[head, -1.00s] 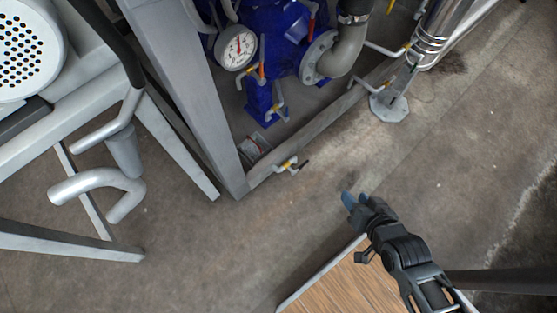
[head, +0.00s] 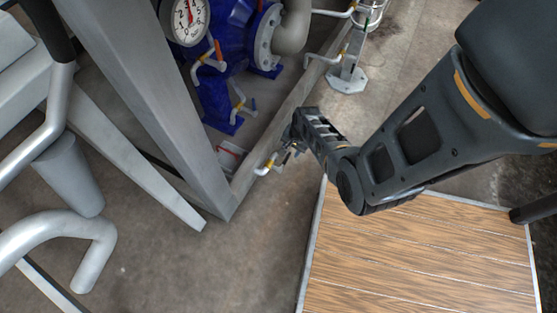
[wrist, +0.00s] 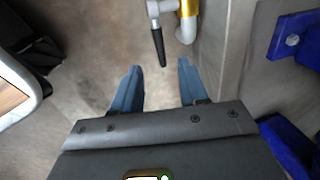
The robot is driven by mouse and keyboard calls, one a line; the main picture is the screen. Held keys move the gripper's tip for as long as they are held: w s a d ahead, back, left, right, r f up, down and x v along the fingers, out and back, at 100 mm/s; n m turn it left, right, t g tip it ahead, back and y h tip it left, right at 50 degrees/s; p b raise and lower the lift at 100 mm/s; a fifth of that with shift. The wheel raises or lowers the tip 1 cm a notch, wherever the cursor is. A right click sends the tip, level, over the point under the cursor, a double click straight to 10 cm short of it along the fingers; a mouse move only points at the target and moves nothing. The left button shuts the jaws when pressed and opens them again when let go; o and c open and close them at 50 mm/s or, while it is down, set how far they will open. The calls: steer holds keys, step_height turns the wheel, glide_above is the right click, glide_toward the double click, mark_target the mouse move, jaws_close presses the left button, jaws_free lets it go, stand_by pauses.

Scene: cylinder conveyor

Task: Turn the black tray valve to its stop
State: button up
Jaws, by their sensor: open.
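The black tray valve shows in the wrist view as a black lever handle (wrist: 158,48) on a grey valve body with a yellow band (wrist: 188,8) and a white pipe end. In the head view the valve (head: 268,166) sits low at the frame's corner, its handle partly hidden by my gripper. My gripper (wrist: 160,76) is open, with its two blue fingers apart. The lever's free end lies between the fingertips in the wrist picture; I cannot tell whether it is between them in depth. No contact shows. In the head view my gripper (head: 291,143) is just beside the valve.
A grey metal frame (head: 158,110) with blue pump machinery (head: 221,100) and a gauge (head: 189,16) stands behind the valve. Silver pipes (head: 60,235) are at left. A wood-topped platform (head: 420,255) lies below my arm. The concrete floor between is clear.

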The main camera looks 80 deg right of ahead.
mark_target(287, 159)
steer(key=f+b, duration=0.1)
steer(key=f, duration=0.1)
steer(key=w+f+b, duration=0.1)
steer(key=f+b, duration=0.2)
steer(key=f, duration=0.2)
steer(key=shift+w+d+f+b, duration=0.1)
steer(key=shift+w+d+b, duration=0.05)
steer(key=shift+b, duration=0.15)
jaws_close()
stand_by(0.4)
